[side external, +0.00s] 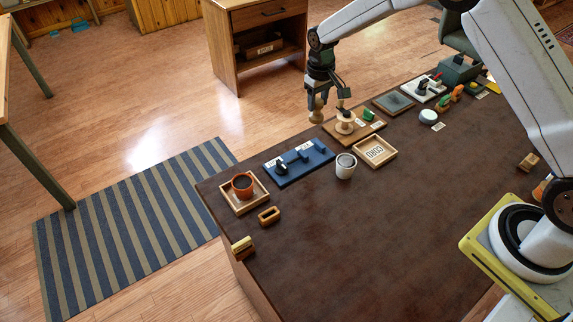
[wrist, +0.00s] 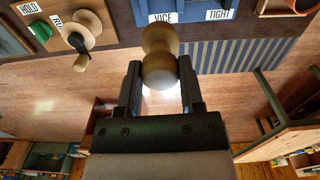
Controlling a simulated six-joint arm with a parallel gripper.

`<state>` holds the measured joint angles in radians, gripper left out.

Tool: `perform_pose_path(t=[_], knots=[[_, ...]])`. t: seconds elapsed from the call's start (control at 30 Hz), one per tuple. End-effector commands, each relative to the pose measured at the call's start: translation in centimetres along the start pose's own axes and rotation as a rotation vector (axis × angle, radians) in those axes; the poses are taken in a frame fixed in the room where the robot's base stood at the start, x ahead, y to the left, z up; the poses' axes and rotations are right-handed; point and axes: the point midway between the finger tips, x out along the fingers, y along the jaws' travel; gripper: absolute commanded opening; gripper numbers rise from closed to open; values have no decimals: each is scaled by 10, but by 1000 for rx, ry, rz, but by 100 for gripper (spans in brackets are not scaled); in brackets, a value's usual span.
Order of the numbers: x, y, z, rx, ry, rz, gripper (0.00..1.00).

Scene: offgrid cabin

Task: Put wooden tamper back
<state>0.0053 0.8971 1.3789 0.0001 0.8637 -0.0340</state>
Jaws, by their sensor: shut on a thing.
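The wooden tamper (side external: 317,115) is pale, turned wood with a rounded end. My gripper (side external: 329,95) is shut on it and holds it in the air near the far edge of the dark table (side external: 330,235). In the wrist view the tamper (wrist: 160,70) sits between the two dark fingers of my gripper (wrist: 159,82), with its far end pointing away from the palm. The side view shows it just left of a wooden board (side external: 331,130) that carries a spool-like wooden part with a crank. How high it hangs above the table is hard to tell.
A blue board (side external: 299,167) with black and blue fittings lies left of the wooden board. Nearby are a pale cup (side external: 345,166), a lettered wooden tray (side external: 390,157) and an orange mug (side external: 242,185) in another tray. Several items line the far right. The table's front middle is clear.

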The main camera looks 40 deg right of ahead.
Motion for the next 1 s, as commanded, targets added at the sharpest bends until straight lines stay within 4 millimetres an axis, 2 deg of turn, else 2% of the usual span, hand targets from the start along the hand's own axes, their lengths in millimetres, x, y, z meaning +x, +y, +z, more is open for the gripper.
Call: perform_pose_path(t=[1.0], knots=[[43,0,0,0,0,0,0]])
